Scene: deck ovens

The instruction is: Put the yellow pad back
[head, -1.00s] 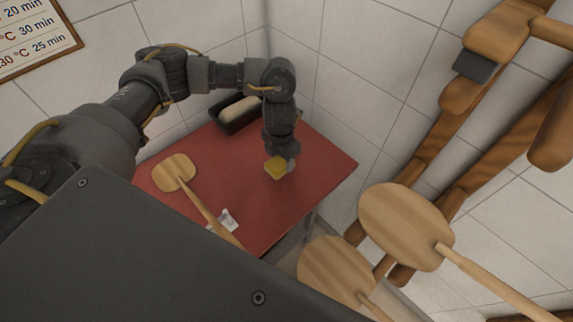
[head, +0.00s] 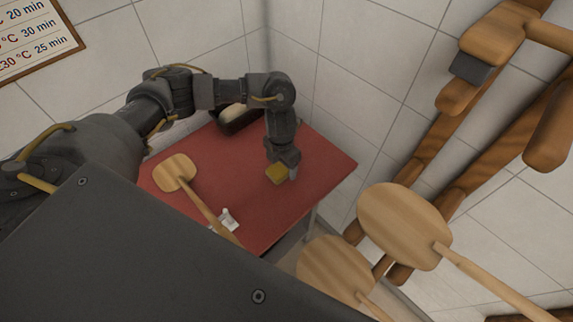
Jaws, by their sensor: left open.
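The small yellow pad (head: 277,174) lies on the red tabletop (head: 322,172), right of the middle. My left gripper (head: 284,172) points down at the pad from above, with its fingers right at it. It is open. One finger shows at the pad's right side; the far finger is hidden, and I cannot tell whether either finger touches the pad. My right gripper is not in view.
A wooden peel (head: 175,172) lies on the table's left part, beside a crumpled white paper (head: 229,219). A dark tray (head: 226,125) with a pale roll stands at the back, partly behind my arm. More peels (head: 403,226) hang at the right.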

